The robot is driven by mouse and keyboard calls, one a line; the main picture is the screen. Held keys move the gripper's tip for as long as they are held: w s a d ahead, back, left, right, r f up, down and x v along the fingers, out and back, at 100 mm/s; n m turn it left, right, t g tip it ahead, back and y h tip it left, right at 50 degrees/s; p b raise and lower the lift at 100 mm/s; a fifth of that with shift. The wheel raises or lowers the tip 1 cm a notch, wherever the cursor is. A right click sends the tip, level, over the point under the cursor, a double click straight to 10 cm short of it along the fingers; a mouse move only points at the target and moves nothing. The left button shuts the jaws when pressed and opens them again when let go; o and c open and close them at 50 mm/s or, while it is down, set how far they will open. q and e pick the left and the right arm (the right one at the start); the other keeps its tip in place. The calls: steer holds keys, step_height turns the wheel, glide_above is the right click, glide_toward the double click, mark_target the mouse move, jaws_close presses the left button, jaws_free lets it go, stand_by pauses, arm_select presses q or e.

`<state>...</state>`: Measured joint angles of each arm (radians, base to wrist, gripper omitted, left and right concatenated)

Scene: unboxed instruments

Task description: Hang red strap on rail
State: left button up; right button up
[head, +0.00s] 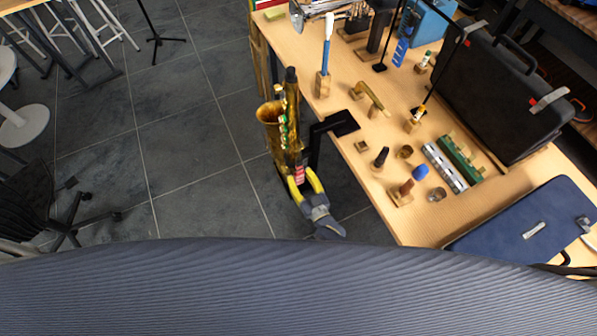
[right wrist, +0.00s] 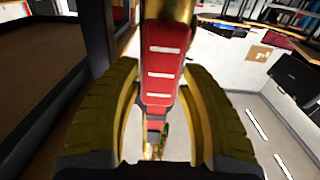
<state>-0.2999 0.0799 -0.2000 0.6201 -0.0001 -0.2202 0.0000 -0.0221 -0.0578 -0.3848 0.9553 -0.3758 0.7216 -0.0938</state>
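The red strap (head: 299,173) with pale cross-bars shows in the head view at the lower end of the brass saxophone (head: 272,122). In the right wrist view the red strap (right wrist: 163,65) runs down the middle. My right gripper (head: 302,176) has yellow fingers standing apart on either side of the strap. In the right wrist view there are gaps between the fingers (right wrist: 160,85) and the strap's lower part; contact at the tips is unclear. A black bracket (head: 343,122) sits at the table edge beside the saxophone. I cannot make out which part is the rail. My left gripper is out of view.
The wooden table (head: 385,215) holds several small instrument parts, a blue cap (head: 420,172) and a green block (head: 460,158). A black case (head: 505,90) and a navy case (head: 530,222) lie at the right. The tiled floor (head: 185,170) left of the saxophone is open.

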steer(key=c, duration=0.6)
steer(key=shift+r, duration=0.2)
steer(key=shift+r, duration=1.05)
steer(key=shift+r, duration=0.1)
steer(key=shift+s+d, duration=0.1)
steer(key=shift+s, duration=0.05)
steer(key=v, duration=0.6)
steer(key=shift+s, duration=0.25)
steer(key=shift+d, duration=0.2)
stand_by(0.5)
